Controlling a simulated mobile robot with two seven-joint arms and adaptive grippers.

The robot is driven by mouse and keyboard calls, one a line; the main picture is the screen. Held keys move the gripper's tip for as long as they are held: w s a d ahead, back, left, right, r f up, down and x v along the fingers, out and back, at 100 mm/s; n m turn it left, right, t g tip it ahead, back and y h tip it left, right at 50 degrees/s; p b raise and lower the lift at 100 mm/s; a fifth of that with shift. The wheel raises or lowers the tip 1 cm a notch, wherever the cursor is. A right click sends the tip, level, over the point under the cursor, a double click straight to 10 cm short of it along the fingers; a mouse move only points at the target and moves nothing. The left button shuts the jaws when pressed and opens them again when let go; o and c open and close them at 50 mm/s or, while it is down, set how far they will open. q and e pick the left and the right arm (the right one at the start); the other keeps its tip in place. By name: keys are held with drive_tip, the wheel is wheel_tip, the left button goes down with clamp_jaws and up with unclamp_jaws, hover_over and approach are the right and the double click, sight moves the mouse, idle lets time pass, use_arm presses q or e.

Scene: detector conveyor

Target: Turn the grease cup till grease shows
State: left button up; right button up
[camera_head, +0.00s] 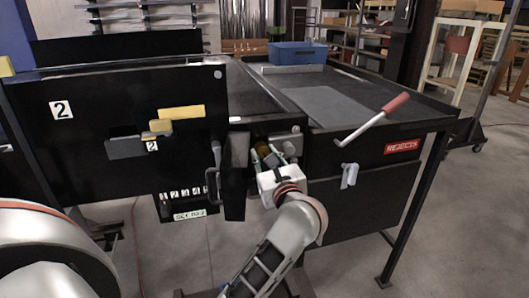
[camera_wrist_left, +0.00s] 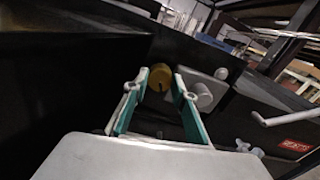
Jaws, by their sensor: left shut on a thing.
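The grease cup (camera_head: 263,146) is a small brass-yellow knob on the dark front of the conveyor frame. It also shows in the left wrist view (camera_wrist_left: 159,77), round and between the fingertips. My left gripper (camera_head: 264,157) reaches it from the front, with one finger on each side, and is shut on it. The fingers (camera_wrist_left: 160,87) with teal pads hide part of the cup's sides. I cannot make out any grease around it. My right gripper is not in view.
Grey round fittings (camera_wrist_left: 204,93) sit close to the right of the cup. A black handle (camera_head: 212,180) stands to the left. A blue bin (camera_head: 297,53) sits behind.

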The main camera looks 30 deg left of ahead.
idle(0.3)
use_arm(q)
drive_tip(key=o, duration=1.1)
drive_tip(key=v, duration=0.7)
drive_tip(key=shift+s+d, duration=0.15)
